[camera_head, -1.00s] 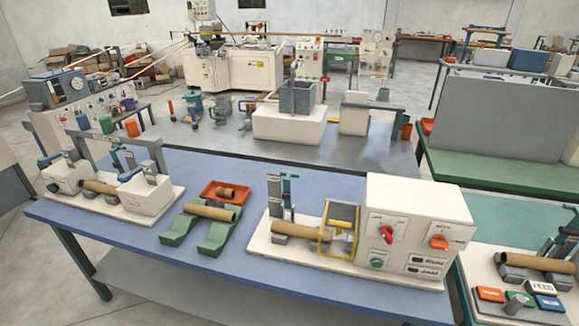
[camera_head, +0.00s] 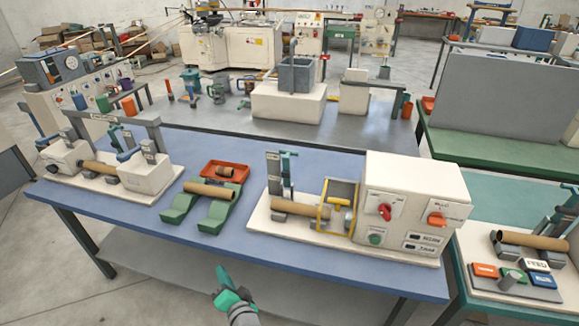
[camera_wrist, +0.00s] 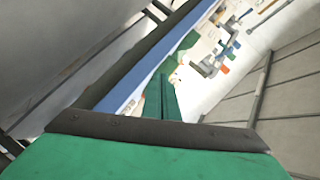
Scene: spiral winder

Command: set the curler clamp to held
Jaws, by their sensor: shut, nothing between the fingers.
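A toggle clamp with a teal handle (camera_head: 287,163) stands upright behind a brown tube (camera_head: 300,208) on the white machine base (camera_head: 335,242) at the right of the blue table. I cannot read its label, and its lower part is partly hidden. Another clamp with a blue handle (camera_head: 128,146) is on the left machine, so I cannot tell by label which is the curler's. My gripper (camera_head: 222,272) is in front of the table's near edge, well apart from both clamps. Its green fingers also show in the wrist view (camera_wrist: 160,85), shut and empty.
A yellow guard frame (camera_head: 338,205) and a white control box (camera_head: 414,208) with red and orange knobs stand right of the clamp. Green cradles (camera_head: 180,206) and a red tray (camera_head: 240,170) are left of it. Bare blue tabletop (camera_head: 285,254) lies along the front.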

